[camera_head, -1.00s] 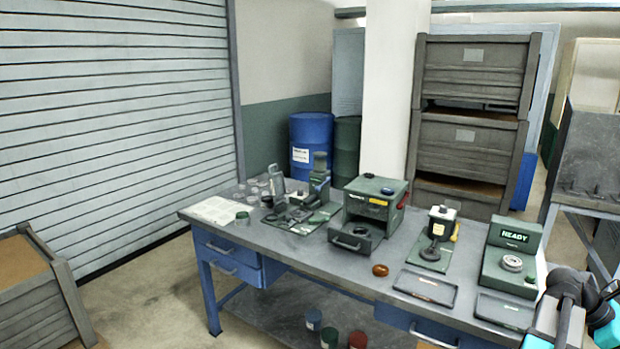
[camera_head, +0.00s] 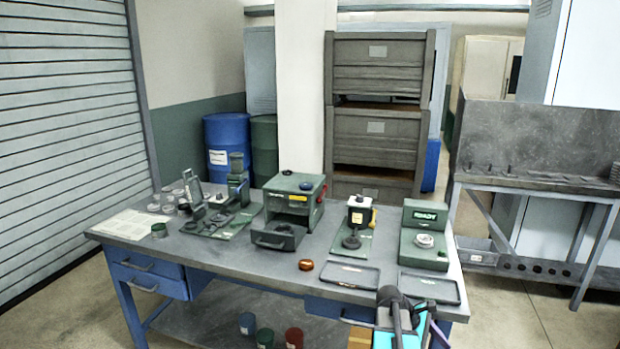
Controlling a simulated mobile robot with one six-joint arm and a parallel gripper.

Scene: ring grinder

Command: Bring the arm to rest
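Part of my arm, dark with teal caps, shows at the bottom right of the head view, in front of the workbench's right end. No gripper fingers can be made out there, so I cannot see whether anything is held. The workbench (camera_head: 215,262) has a grey top and blue legs and drawers. On it stand a green machine with an open drawer (camera_head: 290,203), a small press-like device (camera_head: 357,222) and a green unit with a READY display (camera_head: 425,232). A round metal part sits on the READY unit.
Two dark trays (camera_head: 349,274) (camera_head: 428,288) and an orange-brown ring (camera_head: 306,265) lie near the bench's front edge. Stacked grey crates (camera_head: 377,140) and a blue drum (camera_head: 228,142) stand behind. A grey metal stand (camera_head: 540,140) is at the right. Floor between bench and stand is clear.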

